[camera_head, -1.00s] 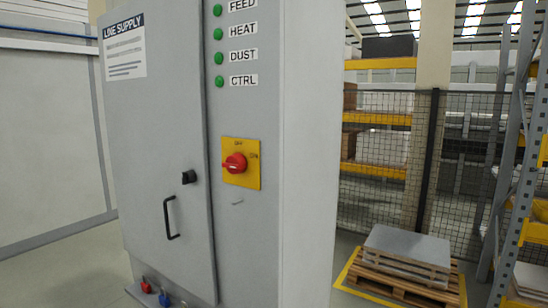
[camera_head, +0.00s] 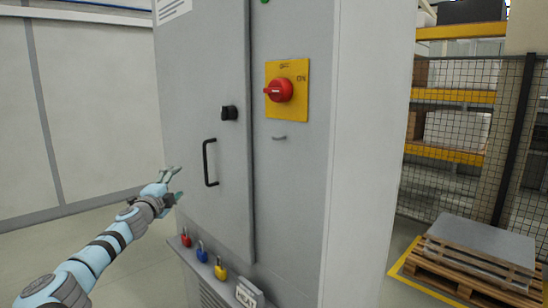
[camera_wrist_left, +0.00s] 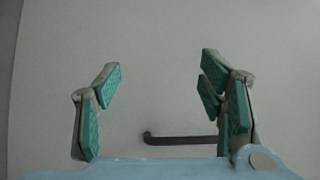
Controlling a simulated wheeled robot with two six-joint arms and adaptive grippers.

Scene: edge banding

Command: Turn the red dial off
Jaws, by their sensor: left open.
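The red dial (camera_head: 279,90) sits on a yellow plate (camera_head: 300,68) on the front of the grey cabinet (camera_head: 290,190). The plate reads OFF at the top and ON at the right. The dial's grip points left in the head view. My left gripper (camera_head: 175,183) is open and empty in front of the cabinet door, below and left of the dial and left of the black door handle (camera_head: 207,163). In the left wrist view, the open fingers (camera_wrist_left: 155,105) face the pale door, with part of the handle (camera_wrist_left: 180,140) low between them. My right gripper is not in view.
A black latch knob (camera_head: 229,113) sits above the handle. Red, blue and yellow padlocks (camera_head: 202,252) and a HEAT tag (camera_head: 249,293) are along a ledge low on the cabinet. A small hook (camera_head: 279,137) is under the plate. A pallet (camera_head: 470,265) stands right, before a mesh fence.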

